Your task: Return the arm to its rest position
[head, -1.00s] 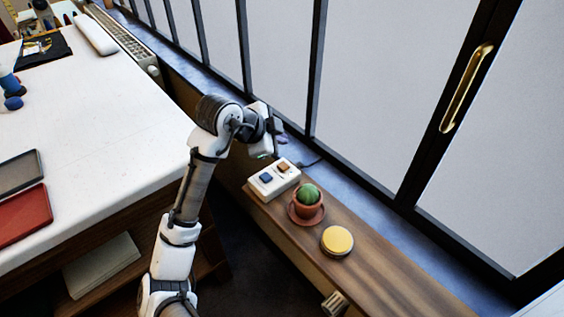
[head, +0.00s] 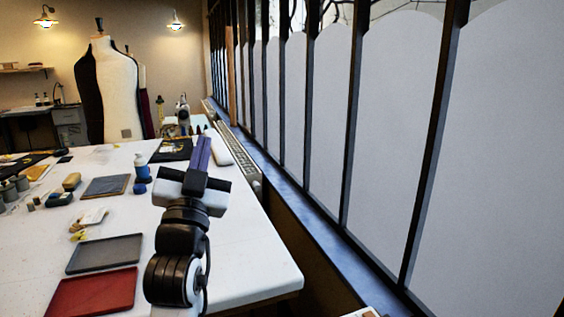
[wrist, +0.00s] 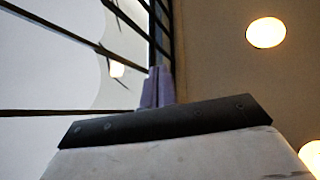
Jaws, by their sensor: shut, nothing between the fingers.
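My gripper (head: 200,152) is raised over the right part of the white table in the head view, pointing up and away from me. Its two purple-grey fingers are together with nothing between them. In the wrist view, the gripper (wrist: 158,80) shows its closed fingers against the windows and ceiling. My arm is folded upward in front of the head camera, apart from the table things behind it. The arm hides part of the table's right side.
The white table (head: 230,255) carries a red tray (head: 92,293), a grey tray (head: 104,254), a blue-and-white bottle (head: 142,168) and several small items. Tall frosted windows (head: 390,120) run along the right, above a blue sill. A dress form (head: 118,90) stands at the back.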

